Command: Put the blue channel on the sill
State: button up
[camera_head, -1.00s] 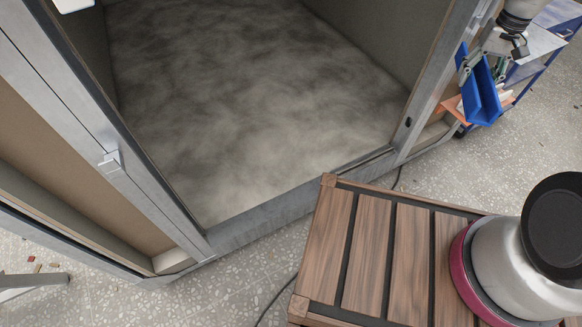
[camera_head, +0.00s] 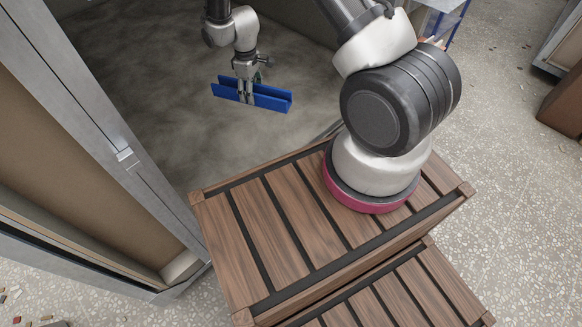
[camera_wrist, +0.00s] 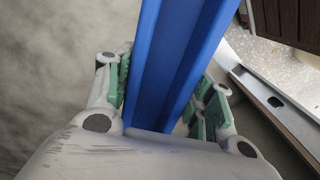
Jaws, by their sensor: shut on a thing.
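The blue channel (camera_head: 270,101) is a long U-shaped piece. My gripper (camera_head: 245,92) is shut on it near its middle and holds it in the air in front of the pod opening, over the grey pod floor. In the wrist view the blue channel (camera_wrist: 178,60) runs up and away between the green-padded fingers of my gripper (camera_wrist: 165,95). The sill, a metal strip (camera_wrist: 280,105) along the bottom of the pod opening, shows at the right of the wrist view. In the head view the sill is mostly hidden behind my wooden-slatted base and arm.
A metal door frame post (camera_head: 115,150) with a small block stands at the left of the opening. Grey speckled floor (camera_head: 500,150) lies open at the right. A brown box (camera_head: 562,105) stands at the far right edge. The pod floor (camera_head: 150,110) looks clear.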

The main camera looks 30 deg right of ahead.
jog(key=s+f+n, duration=0.4)
jog(key=f, duration=0.9)
jog(key=s+a+f+n, duration=0.1)
jog(key=s+f+n, duration=0.3)
jog(key=f, duration=1)
jog(key=s+a+f+n, duration=0.1)
jog(key=s+f+n, duration=0.3)
jog(key=f, duration=1)
jog(key=shift+s+a+f+n, duration=0.1)
jog(key=shift+s+a+n, duration=0.2)
jog(key=shift+n, duration=0.2)
jog(key=shift+f, duration=0.15)
jog(key=o, duration=1)
jog(key=shift+o, duration=0.2)
notch_tip(320, 180, up, 12)
